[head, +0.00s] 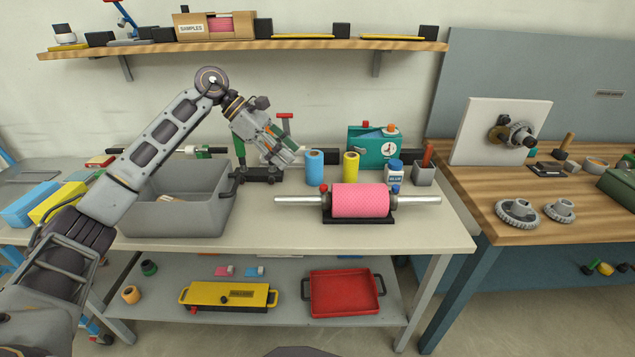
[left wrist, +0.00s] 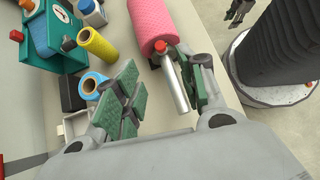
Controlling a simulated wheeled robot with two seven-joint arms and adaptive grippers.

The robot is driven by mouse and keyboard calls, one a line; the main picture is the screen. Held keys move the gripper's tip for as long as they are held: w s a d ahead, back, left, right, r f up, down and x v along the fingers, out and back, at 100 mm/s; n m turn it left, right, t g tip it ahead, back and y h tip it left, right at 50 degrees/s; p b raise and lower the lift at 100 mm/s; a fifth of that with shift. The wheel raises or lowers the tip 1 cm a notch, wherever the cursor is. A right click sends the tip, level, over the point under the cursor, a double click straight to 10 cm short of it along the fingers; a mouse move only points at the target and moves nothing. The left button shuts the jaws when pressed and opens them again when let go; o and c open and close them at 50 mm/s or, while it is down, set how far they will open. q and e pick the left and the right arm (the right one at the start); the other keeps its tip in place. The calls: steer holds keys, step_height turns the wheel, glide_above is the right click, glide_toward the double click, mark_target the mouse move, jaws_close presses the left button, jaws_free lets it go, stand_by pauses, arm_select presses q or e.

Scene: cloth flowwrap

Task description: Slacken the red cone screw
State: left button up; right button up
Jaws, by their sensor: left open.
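A pink roll (head: 360,200) sits on a silver shaft (head: 298,199) above a black cradle on the grey table. The red cone screw (head: 326,189) stands up from the collar at the roll's left end. The red screw (left wrist: 160,46) also shows in the left wrist view, beside the pink roll (left wrist: 153,18). My left gripper (head: 285,153) is open and empty, above the table to the left of the roll. In the left wrist view its fingers (left wrist: 165,92) frame the shaft's end, apart from the screw. What seems to be my right gripper (left wrist: 238,12) is small at the top.
A blue roll (head: 315,167) and a yellow roll (head: 350,167) stand behind the shaft. A teal timer box (head: 372,148) and a glue bottle (head: 395,172) are at the back. A grey bin (head: 180,215) lies left, beneath my left arm. The table front is clear.

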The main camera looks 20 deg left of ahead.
mark_target(323, 186)
arm_select(q)
steer(key=b+x, duration=0.1)
steer(key=x, duration=0.9)
steer(key=shift+d+f, duration=0.25)
steer(key=shift+d, duration=0.05)
steer(key=shift+d+f+b, duration=0.35)
steer(key=shift+d+f, duration=0.1)
arm_select(e)
steer(key=shift+w+a+r, duration=0.1)
steer(key=shift+a+r, duration=0.05)
steer(key=shift+r, duration=0.45)
steer(key=shift+w+a+r, duration=0.1)
steer(key=shift+r, duration=0.45)
arm_select(q)
jaws_close()
